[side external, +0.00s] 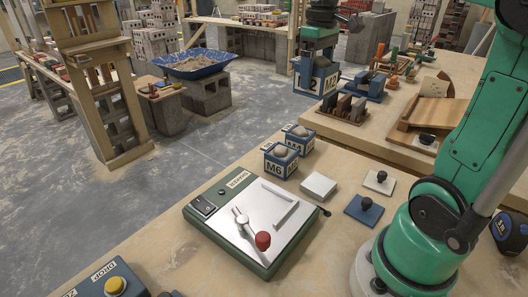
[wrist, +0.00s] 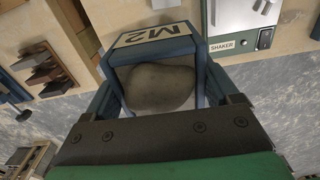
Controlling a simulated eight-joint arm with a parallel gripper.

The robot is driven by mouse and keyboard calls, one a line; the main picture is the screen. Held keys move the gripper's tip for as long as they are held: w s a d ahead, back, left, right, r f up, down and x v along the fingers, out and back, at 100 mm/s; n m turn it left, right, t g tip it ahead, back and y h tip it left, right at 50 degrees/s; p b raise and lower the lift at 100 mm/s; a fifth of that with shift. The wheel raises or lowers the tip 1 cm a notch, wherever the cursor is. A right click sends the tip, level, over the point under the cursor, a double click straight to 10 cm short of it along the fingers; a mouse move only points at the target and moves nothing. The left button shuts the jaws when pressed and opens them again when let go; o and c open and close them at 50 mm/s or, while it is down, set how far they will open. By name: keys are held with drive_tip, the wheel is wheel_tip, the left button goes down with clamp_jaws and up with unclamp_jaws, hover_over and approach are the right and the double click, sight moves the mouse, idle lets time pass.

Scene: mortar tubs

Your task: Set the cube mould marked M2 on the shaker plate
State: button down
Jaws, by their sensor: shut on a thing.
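My gripper (side external: 316,62) is shut on the blue cube mould marked M2 (side external: 327,82) and holds it in the air, above and beyond the gap between the two benches. In the wrist view the M2 mould (wrist: 150,42) sits between the fingers, with a grey rounded fill inside and its label along the far edge. The shaker (side external: 205,209) is a green-edged unit on the near bench. Its silver plate (side external: 270,205) carries a clamp lever with a red knob and a raised bar. The shaker (wrist: 238,44) also shows at the wrist view's top right.
A mould marked M6 (side external: 281,160) and another blue mould (side external: 299,139) stand behind the shaker. A grey block (side external: 318,186) and two knobbed plates (side external: 363,209) lie to its right. A rack (side external: 342,112) stands on the far bench.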

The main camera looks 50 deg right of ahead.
drive_tip(key=a+r, duration=0.2)
drive_tip(key=a, duration=1.4)
drive_tip(key=f, duration=1.9)
drive_tip(key=shift+s+a+f, duration=0.15)
drive_tip(key=shift+a+f, duration=0.05)
drive_tip(key=shift+f, duration=0.15)
drive_tip(key=shift+f, duration=0.1)
drive_tip(key=shift+c, duration=0.5)
unclamp_jaws()
